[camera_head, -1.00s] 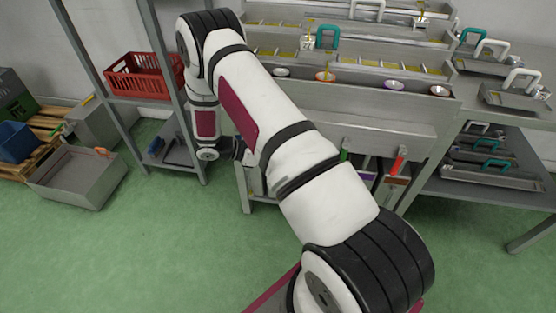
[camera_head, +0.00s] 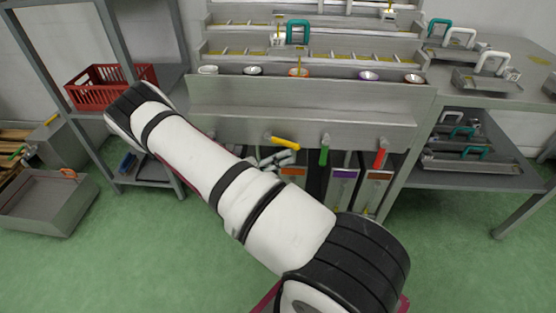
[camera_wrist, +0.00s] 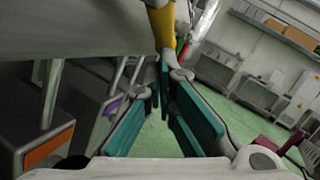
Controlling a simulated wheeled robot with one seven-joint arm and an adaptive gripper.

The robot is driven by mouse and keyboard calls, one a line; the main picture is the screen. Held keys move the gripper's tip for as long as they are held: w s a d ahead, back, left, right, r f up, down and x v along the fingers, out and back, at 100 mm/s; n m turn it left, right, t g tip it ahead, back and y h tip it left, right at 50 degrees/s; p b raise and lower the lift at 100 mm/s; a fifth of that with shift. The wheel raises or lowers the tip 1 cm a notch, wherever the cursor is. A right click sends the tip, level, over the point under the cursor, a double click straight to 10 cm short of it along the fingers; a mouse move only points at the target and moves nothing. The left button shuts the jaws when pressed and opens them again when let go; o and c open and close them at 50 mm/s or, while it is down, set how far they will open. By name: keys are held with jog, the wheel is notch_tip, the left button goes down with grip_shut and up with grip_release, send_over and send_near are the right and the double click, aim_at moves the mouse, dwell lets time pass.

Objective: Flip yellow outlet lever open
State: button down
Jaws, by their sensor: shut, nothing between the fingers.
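The yellow outlet lever (camera_head: 285,143) is on the front of the steel trough unit, below its lower panel. It lies nearly sideways, slanting slightly, unlike the green lever (camera_head: 323,152) and red lever (camera_head: 380,155), which point more up and down. My gripper (camera_head: 277,158) is just below the yellow lever, partly hidden by my arm. In the wrist view the yellow lever (camera_wrist: 161,25) stands just beyond my fingertips (camera_wrist: 167,62). The teal-padded fingers are shut with nothing between them. Whether they touch the lever, I cannot tell.
Bins with orange (camera_wrist: 48,145) and purple labels sit under the outlets, close to the gripper. Colour-ringed cups (camera_head: 298,72) line the trough's ledge. A shelf with a red crate (camera_head: 108,87) stands left and a steel table (camera_head: 500,85) right. The green floor in front is open.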

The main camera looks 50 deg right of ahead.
jog(key=shift+s+d+r+n+g+h, duration=0.3)
jog(key=shift+s+d+r+g+h, duration=0.2)
jog(key=shift+r+h, duration=0.2)
jog(key=shift+s+r, duration=0.1)
dwell(0.4)
jog(key=w+a+f, duration=0.2)
jog(key=a+f, duration=0.7)
jog(key=shift+w+f+b, duration=0.15)
jog(key=shift+w+b, duration=0.25)
jog(key=shift+b, duration=0.05)
jog(key=shift+a, duration=0.1)
